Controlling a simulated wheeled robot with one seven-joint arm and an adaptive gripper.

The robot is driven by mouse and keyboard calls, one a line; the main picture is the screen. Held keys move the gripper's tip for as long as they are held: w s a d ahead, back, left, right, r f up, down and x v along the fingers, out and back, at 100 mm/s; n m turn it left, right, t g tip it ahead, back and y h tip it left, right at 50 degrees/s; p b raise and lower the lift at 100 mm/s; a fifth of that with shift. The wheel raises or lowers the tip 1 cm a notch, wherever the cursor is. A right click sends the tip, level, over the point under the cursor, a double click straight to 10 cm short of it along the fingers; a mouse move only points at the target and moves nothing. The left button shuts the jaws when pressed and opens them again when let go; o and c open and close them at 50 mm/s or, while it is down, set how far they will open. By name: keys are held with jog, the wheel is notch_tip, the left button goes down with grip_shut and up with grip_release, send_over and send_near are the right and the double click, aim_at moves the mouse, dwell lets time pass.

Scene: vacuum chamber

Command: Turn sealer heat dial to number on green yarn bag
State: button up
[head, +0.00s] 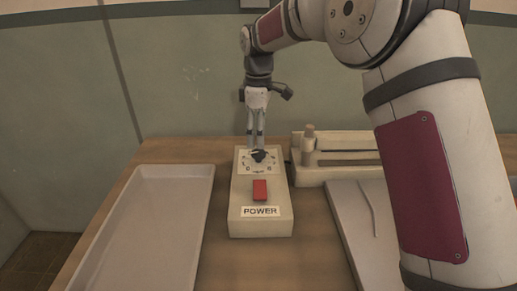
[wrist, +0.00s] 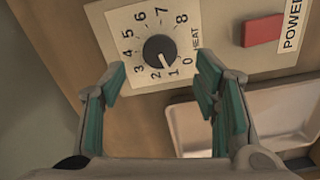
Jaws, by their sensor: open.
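The heat dial is a black knob (wrist: 160,50) on a white plate marked 0 to 8 and HEAT. Its white mark points towards about 1. In the head view the dial (head: 259,156) is on top of the far end of a cream control box (head: 261,226). My gripper (head: 257,147) points down just above the dial. In the wrist view its teal-padded fingers (wrist: 160,85) are spread apart with nothing between them, with the knob ahead of the gap. Contact with the knob cannot be told. No green yarn bag shows in either view.
A red switch (head: 260,190) sits in front of the dial, above a POWER label. An empty pale tray (head: 140,238) lies left on the wooden table. A cream sealer bar unit (head: 335,174) is at the back right. A grey surface (head: 350,226) is partly behind my arm.

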aim_at(258, 152)
jog(key=shift+f, duration=2.75)
jog(key=shift+c, duration=0.6)
jog(key=c, duration=1)
